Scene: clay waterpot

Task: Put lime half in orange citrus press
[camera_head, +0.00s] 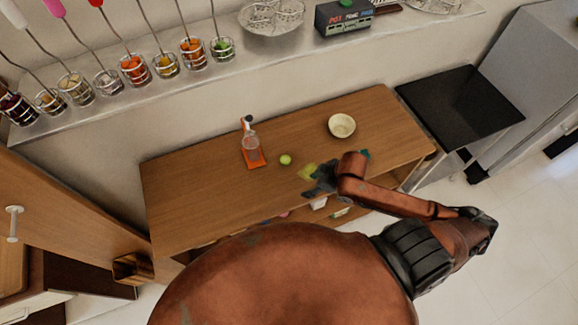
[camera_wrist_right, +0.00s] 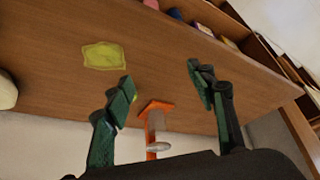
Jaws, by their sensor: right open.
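The orange citrus press (camera_head: 253,158) stands on the wooden table, left of the lime half. In the right wrist view its orange base (camera_wrist_right: 154,108) shows beyond and between my fingers. The lime half (camera_head: 286,160) is a small green round thing on the table, just right of the press. In the right wrist view it is mostly hidden; a yellow-green sliver shows beside the left finger. My right gripper (camera_head: 312,182) is above the table, right of the lime half and apart from it. Its fingers (camera_wrist_right: 163,90) are open and empty. My left gripper is out of view.
A flat yellow-green square (camera_head: 308,170) lies beside my right gripper; it also shows in the right wrist view (camera_wrist_right: 103,56). A cream bowl (camera_head: 341,126) stands behind it. The table's left part is clear. A shelf with wire baskets (camera_head: 135,70) runs along the wall.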

